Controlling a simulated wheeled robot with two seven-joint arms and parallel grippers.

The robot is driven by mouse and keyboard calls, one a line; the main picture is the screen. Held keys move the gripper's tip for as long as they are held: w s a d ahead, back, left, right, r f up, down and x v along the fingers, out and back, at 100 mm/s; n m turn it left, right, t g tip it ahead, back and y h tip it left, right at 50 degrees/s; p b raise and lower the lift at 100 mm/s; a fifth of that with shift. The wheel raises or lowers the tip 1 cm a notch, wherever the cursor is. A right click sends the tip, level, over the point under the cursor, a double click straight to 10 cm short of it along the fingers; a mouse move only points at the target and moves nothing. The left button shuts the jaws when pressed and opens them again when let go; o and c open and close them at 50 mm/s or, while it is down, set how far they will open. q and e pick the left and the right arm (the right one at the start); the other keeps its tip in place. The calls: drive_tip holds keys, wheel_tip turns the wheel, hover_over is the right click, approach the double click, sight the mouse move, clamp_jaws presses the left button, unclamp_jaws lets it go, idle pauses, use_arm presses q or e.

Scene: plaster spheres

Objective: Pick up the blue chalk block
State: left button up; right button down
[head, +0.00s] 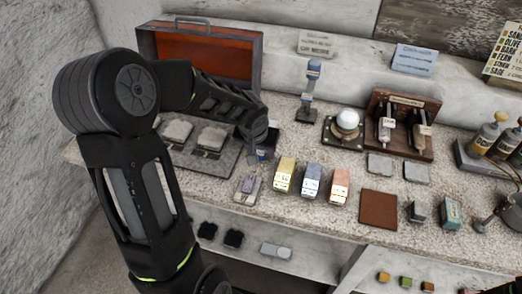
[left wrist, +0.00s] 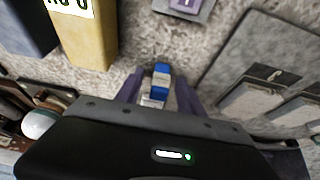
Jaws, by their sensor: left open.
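A small blue block with a white part (left wrist: 160,82), which looks like the blue chalk block, stands on the speckled counter in the left wrist view. In the head view it shows only as a bit of blue (head: 264,153) beside my left gripper (head: 260,148), mostly hidden. In the left wrist view my left gripper (left wrist: 160,92) is open, with one finger on each side of the block. I cannot tell whether either finger touches it. My right gripper is not in view.
A yellow box (head: 284,175), a blue box (head: 312,180) and an orange box (head: 339,187) stand right of the gripper. A small mauve item (head: 247,187) lies in front. A grey tray (head: 200,160) with pads is at left. An open case (head: 210,50) stands behind.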

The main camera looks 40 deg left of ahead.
use_arm(q)
drive_tip(key=shift+w+f, duration=0.1)
drive_tip(key=shift+f, duration=0.05)
drive_tip(key=shift+c, duration=0.3)
clamp_jaws()
idle(0.5)
